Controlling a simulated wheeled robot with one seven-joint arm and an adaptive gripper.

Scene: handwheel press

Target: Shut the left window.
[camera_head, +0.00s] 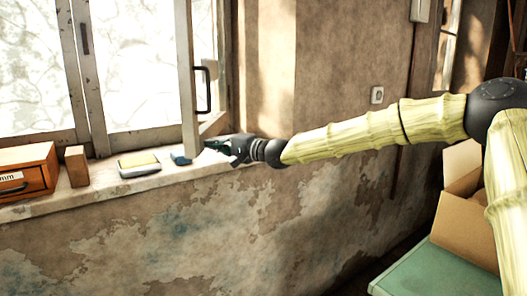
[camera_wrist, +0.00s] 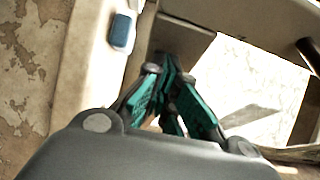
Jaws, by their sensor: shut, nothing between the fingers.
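The left window's sash (camera_head: 188,75) stands open, swung into the room and seen nearly edge-on in the head view. A dark handle (camera_head: 203,90) is on its right side. My gripper (camera_head: 220,147) is shut and empty, low over the sill just right of the sash's bottom corner. In the wrist view my green-padded fingers (camera_wrist: 174,80) are together in front of pale frame parts and a bright pane (camera_wrist: 250,75). I cannot tell whether they touch the sash. A dark bar, perhaps the handle (camera_wrist: 309,55), shows at the right edge.
The sill (camera_head: 105,190) holds a wooden drawer box (camera_head: 28,172), a wood block (camera_head: 76,166), a yellow-topped grey item (camera_head: 139,164) and a small blue item (camera_head: 180,158), also in the wrist view (camera_wrist: 122,32). A cardboard box (camera_head: 465,215) stands on a green surface (camera_head: 430,270) at right.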

